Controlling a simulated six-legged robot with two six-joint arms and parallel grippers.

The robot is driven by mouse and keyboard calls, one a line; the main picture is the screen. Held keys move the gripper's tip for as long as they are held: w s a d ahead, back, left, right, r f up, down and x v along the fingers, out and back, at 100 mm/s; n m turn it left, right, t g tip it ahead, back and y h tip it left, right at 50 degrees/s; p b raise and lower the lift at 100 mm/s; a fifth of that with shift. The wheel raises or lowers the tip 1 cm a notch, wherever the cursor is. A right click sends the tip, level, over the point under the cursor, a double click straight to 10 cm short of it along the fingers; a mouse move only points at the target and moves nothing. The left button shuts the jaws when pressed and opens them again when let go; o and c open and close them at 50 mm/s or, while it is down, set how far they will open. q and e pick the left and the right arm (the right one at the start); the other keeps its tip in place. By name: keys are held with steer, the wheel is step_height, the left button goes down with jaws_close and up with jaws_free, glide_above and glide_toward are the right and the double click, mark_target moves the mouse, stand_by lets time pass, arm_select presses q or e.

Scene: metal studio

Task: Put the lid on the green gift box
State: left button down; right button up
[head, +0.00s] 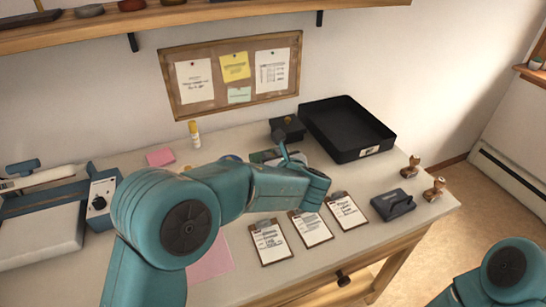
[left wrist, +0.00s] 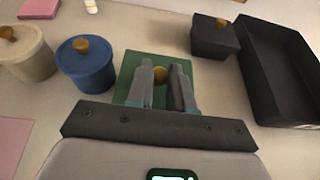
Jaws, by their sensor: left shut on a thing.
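My left gripper (head: 284,150) reaches over the back middle of the table. In the left wrist view its two fingers (left wrist: 162,86) are shut on the gold knob (left wrist: 160,74) of a green square lid (left wrist: 127,70). The green shape also shows in the head view (head: 261,157), partly behind my arm. The fingers hide much of the lid, and I cannot tell whether the green box is beneath it. Of my right arm only a link shows at the lower right; its gripper is out of view.
A blue round box (left wrist: 85,66) and a cream round box (left wrist: 28,58) stand left of the green lid. A black box (left wrist: 214,38) and a black tray (head: 346,128) stand to its right. Clipboards (head: 311,229) lie in front; stamps (head: 434,189) stand at the right edge.

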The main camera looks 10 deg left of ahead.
arm_select(q)
steer(key=shift+f+b, duration=1)
steer(key=shift+f, duration=0.2)
stand_by(0.6)
steer(key=c, duration=0.9)
jaws_free()
steer(key=p+v, duration=0.1)
steer(key=v, duration=1.5)
steer(key=shift+s+r, duration=0.15)
